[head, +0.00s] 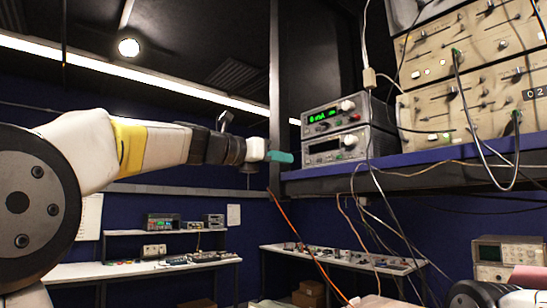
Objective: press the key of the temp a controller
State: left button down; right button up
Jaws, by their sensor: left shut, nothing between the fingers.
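My left gripper (280,157) reaches in from the left; its teal fingertips are shut and empty. Two grey bench units are stacked on the blue-edged shelf. The upper unit (338,116) has a lit green readout that seems to end in "mA", and a pale knob. The lower unit (335,147) has a dark display, small buttons and a knob. The fingertips appear just left of the lower unit with a small gap in the picture; depth is hard to judge. No label "temp a" is readable, so I cannot tell which unit is the controller. My right gripper is not in view.
Beige panels with knobs and plugged cables (470,85) stand right of the units. Loose cables hang before the shelf edge (430,170). A dark post (275,100) rises behind my gripper. Benches with instruments (140,270) stand lower and farther back.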

aim_at(307, 162)
pick_arm(q)
jog(key=x, duration=0.6)
jog(key=shift+w+d, duration=0.1)
jog(key=shift+f, duration=0.1)
